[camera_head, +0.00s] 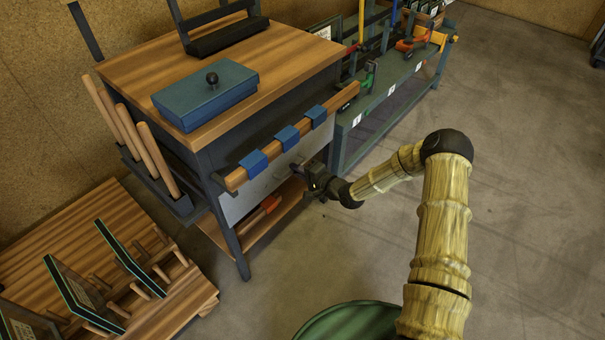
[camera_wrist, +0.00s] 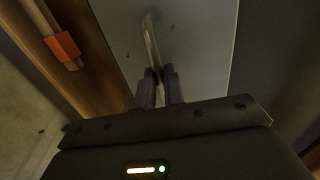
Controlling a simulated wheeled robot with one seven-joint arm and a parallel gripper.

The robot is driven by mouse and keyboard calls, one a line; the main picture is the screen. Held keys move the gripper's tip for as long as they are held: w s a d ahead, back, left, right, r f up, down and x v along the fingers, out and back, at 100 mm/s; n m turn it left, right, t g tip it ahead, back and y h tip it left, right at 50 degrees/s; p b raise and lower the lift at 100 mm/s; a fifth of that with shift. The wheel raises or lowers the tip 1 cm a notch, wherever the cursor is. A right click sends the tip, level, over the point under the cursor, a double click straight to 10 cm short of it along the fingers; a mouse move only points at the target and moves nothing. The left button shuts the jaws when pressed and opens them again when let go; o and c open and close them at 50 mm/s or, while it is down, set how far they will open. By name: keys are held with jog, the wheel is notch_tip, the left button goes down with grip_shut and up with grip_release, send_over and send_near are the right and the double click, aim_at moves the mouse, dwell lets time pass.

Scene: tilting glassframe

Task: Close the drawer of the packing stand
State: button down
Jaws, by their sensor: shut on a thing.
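The packing stand has a wooden top (camera_head: 285,55) and dark legs, at the upper left of the head view. Its drawer has a grey front (camera_head: 250,195), below a wooden bar with blue pads. The drawer front also fills the upper middle of the wrist view (camera_wrist: 200,50). My gripper (camera_head: 308,176) is at the right part of the drawer front. In the wrist view, its fingers (camera_wrist: 159,88) are shut on a slim metal handle (camera_wrist: 151,35) on that front. I cannot tell how far out the drawer stands.
A blue lidded box (camera_head: 205,92) sits on the stand top. The padded wooden bar (camera_head: 292,132) juts out above my gripper. A wooden rack with panels (camera_head: 160,280) stands at lower left, a green bench (camera_head: 385,105) behind. The floor at right is clear.

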jog(key=c, duration=1.5)
grip_release()
jog(key=shift+w+a, duration=0.15)
jog(key=p+v, duration=0.4)
jog(key=v, duration=1.3)
jog(key=shift+d, duration=0.25)
